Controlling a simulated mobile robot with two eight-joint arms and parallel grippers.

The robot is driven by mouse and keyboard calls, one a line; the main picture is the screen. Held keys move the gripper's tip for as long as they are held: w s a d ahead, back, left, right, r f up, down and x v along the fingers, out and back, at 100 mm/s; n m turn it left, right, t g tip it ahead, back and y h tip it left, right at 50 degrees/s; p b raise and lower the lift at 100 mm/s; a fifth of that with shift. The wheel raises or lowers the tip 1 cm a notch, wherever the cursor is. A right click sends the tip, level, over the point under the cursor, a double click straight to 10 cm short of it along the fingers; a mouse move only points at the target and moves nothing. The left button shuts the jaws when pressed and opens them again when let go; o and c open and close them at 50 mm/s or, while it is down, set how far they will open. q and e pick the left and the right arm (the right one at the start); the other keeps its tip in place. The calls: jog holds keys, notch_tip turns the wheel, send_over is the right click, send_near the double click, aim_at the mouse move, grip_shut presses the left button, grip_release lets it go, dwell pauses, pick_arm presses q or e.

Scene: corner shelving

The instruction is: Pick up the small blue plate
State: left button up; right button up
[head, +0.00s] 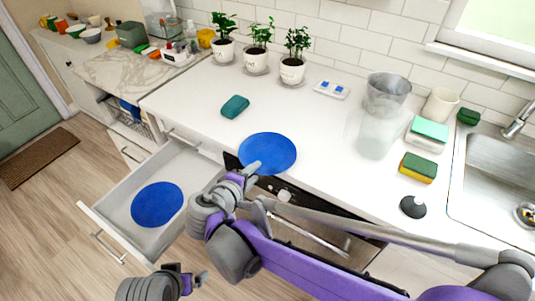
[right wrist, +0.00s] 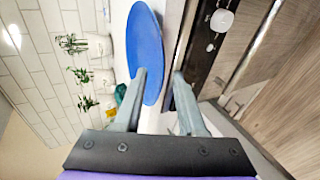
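One round blue plate (head: 267,153) lies on the white counter at its front edge. Another round blue plate (head: 157,204) lies in the open drawer (head: 112,205). They look close in size; I cannot tell for sure which is the small one. My right gripper (head: 258,178) is at the counter's front edge, by the near rim of the counter plate. In the right wrist view, its fingers (right wrist: 159,75) are apart with nothing held, and the counter plate (right wrist: 145,52) shows beyond the left finger. My left gripper (head: 193,279) is low at the bottom, in front of the drawer; its opening is unclear.
A teal sponge or cloth (head: 235,106) lies left of the counter plate. Potted plants (head: 292,70) stand along the wall. Clear containers (head: 378,133), sponges (head: 418,167) and the sink (head: 490,185) are to the right. The counter's middle is mostly clear.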

jog(key=shift+c, duration=0.3)
grip_shut()
dwell(1.2)
